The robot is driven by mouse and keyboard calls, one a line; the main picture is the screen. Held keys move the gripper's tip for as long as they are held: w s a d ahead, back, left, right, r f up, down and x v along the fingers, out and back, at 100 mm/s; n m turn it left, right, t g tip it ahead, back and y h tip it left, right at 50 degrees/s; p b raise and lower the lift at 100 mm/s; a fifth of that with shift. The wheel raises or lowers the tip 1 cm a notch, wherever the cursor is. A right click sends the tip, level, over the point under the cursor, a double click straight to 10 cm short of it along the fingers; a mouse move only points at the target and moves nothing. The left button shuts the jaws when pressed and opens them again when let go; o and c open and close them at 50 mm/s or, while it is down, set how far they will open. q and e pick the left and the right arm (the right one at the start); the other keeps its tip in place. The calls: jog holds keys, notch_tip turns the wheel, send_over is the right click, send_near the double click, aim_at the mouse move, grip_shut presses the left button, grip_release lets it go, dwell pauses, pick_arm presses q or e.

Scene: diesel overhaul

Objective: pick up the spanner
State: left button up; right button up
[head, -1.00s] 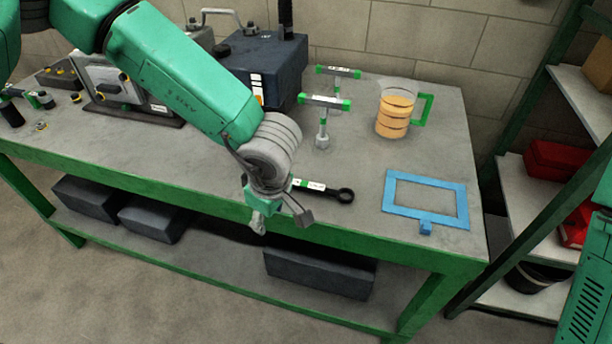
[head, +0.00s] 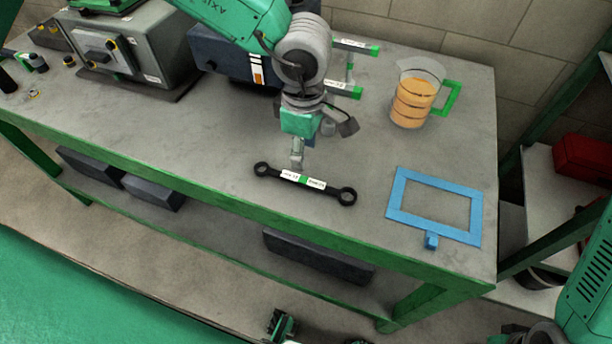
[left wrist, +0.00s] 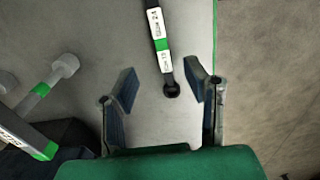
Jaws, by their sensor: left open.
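The spanner (head: 290,176) is black with a ring at each end and a white and green label. It lies flat on the bench near the front edge. My left gripper (head: 322,143) is above and behind it in the head view, open and empty. In the left wrist view the spanner (left wrist: 160,38) runs down from the top edge, with its near ring end in the gap between the open fingers of the left gripper (left wrist: 162,86). The fingers do not appear to touch it.
A jug of orange liquid (head: 412,103) and a blue frame (head: 394,205) are to the right on the bench (head: 200,150). T-handled tools (head: 349,91) stand partly hidden behind the left gripper. A dark blue box (head: 225,58) is behind. Bench left of the spanner is clear.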

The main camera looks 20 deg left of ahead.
pick_arm(q)
send_over(304, 179)
jog(key=f, duration=0.4)
jog(key=shift+w+a+f, duration=0.1)
jog(key=shift+w+f, duration=0.1)
jog(key=shift+f, duration=0.15)
jog(key=f, duration=0.4)
jog(key=shift+s+f, duration=0.1)
jog(key=shift+s, duration=0.2)
jog(key=shift+w+f, duration=0.1)
jog(key=shift+f, duration=0.3)
jog(key=shift+c, duration=0.4)
grip_shut()
